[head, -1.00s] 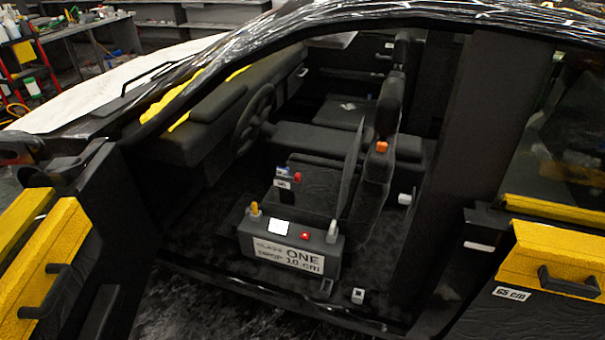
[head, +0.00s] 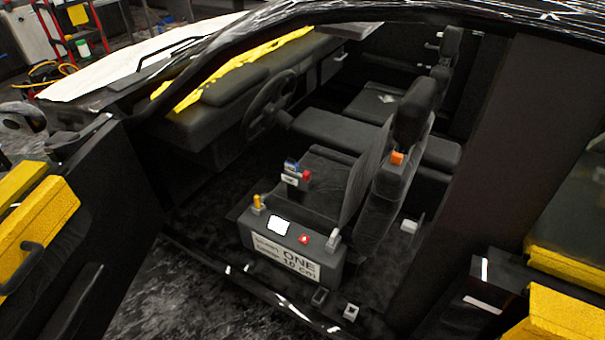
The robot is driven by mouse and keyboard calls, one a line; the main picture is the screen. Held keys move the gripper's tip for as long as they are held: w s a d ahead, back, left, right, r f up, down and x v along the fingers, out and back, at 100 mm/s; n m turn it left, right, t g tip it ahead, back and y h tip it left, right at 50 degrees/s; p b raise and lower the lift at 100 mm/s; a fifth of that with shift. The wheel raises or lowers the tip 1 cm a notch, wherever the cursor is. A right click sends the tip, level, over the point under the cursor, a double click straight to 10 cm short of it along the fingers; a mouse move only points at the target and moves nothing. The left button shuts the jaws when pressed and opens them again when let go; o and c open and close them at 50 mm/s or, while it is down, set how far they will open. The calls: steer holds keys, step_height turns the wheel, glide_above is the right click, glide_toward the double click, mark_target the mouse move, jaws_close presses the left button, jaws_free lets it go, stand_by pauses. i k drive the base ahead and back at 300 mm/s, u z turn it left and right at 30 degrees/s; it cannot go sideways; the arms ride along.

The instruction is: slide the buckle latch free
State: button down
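A small latch-like piece with a red end (head: 307,175) stands at the near edge of the front seat cushion (head: 330,165), beside a small blue-topped piece (head: 291,166). I cannot tell for sure which small part is the buckle latch. A dark box (head: 327,265) along the seat's near side carries a yellow knob (head: 258,203), a white square (head: 278,226), a red button (head: 304,239) and a grey lever (head: 333,238). An orange block (head: 396,158) is on the side of the seat back (head: 408,125). My gripper is not in view.
The open car door with yellow trim (head: 40,225) stands at the left. The dark pillar (head: 500,130) and another yellow-trimmed panel (head: 565,320) bound the right. The sill (head: 250,285) crosses below the box. The steering wheel (head: 268,105) is further in. The doorway between is open.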

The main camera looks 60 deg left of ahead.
mark_target(306, 175)
steer(key=u, duration=3.4)
steer(key=i, duration=1.15)
steer(key=u, duration=0.05)
